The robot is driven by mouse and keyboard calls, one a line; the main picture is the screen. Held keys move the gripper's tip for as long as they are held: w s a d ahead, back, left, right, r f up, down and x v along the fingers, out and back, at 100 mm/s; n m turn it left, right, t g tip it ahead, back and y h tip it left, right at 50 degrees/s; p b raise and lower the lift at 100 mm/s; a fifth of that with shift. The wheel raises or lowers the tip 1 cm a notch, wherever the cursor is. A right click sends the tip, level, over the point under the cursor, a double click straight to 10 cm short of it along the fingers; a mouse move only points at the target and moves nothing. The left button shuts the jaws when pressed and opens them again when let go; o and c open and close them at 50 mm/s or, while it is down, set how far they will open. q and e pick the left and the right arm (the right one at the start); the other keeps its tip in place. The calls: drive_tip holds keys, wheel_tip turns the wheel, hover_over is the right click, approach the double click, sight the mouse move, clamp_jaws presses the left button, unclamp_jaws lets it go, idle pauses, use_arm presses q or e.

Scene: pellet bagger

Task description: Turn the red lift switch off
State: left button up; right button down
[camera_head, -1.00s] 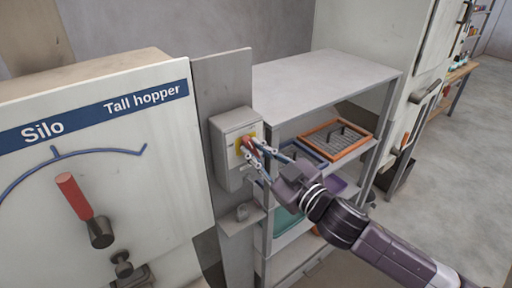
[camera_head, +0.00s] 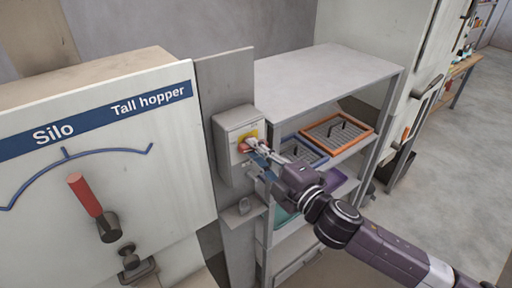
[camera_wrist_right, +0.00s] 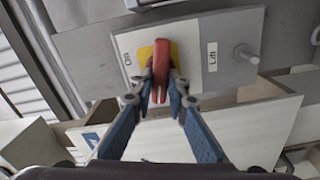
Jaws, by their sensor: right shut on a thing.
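The red lift switch (camera_wrist_right: 161,68) is a red handle on a yellow plate (camera_wrist_right: 146,54), on the front of a grey box marked "Lift". In the head view, the grey switch box (camera_head: 226,150) is fixed to a grey post right of the silo panel. The red handle (camera_head: 243,147) is mostly hidden there by my fingers. My right gripper (camera_wrist_right: 162,88) is shut on the red handle, with one blue finger on each side. In the head view, my right gripper (camera_head: 254,149) reaches the box from the lower right. My left gripper is not in view.
A silo panel (camera_head: 150,180) with a red lever (camera_head: 85,195) stands at the left. A grey shelf unit (camera_head: 325,75) stands close to the right of the switch, holding an orange-rimmed tray (camera_head: 362,145) and a blue-rimmed tray (camera_head: 318,161). Open floor (camera_head: 450,170) lies at the right.

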drive_tip(key=shift+n+p, duration=0.3)
drive_tip(key=shift+n, duration=1)
drive_tip(key=c, duration=2)
unclamp_jaws()
drive_tip(key=shift+o, duration=0.6)
drive_tip(key=shift+f, duration=0.1)
drive_tip(key=shift+a, duration=0.1)
drive_tip(key=v, duration=1.2)
